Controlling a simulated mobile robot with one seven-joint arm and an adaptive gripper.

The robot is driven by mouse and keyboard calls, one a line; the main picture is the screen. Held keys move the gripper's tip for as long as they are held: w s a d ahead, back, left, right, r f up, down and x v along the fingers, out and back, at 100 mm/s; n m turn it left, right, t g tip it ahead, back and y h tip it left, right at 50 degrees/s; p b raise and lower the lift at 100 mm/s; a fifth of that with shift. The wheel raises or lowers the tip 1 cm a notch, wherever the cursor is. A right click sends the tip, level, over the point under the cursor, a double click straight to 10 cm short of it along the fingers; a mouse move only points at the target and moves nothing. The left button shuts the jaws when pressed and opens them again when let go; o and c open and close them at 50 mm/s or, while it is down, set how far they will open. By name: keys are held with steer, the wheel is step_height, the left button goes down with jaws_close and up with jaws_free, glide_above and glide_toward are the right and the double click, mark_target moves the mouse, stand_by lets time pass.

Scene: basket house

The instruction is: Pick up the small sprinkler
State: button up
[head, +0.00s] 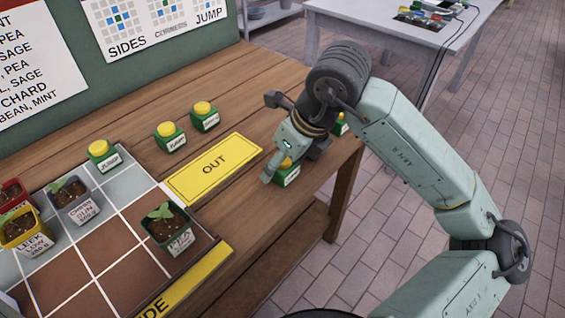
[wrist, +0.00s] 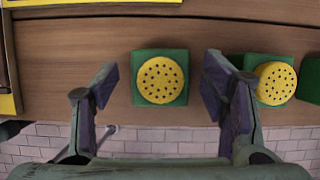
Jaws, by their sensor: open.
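Several small green blocks with yellow, perforated round tops look like sprinklers; I cannot tell by label which is the small one. One sprinkler (wrist: 160,80) lies between my gripper's fingers in the wrist view, near the table's front edge. In the head view this sprinkler (head: 287,177) is partly hidden beneath my gripper (head: 291,163). My gripper also shows in the wrist view (wrist: 160,88), open, with a gap on each side of the sprinkler and nothing held. A second sprinkler (wrist: 273,82) is just right of the right finger.
Three more yellow-topped green blocks (head: 170,137) stand along the table's back. A yellow OUT plate (head: 214,168) lies left of my gripper. Potted seedlings (head: 167,232) stand on a grid board (head: 127,270) at left. Tiled floor shows beyond the table edge.

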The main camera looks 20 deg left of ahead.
steer(key=shift+a+f, duration=0.15)
steer(key=shift+f, duration=0.2)
steer(key=shift+c, duration=0.2)
steer(key=c, duration=1.3)
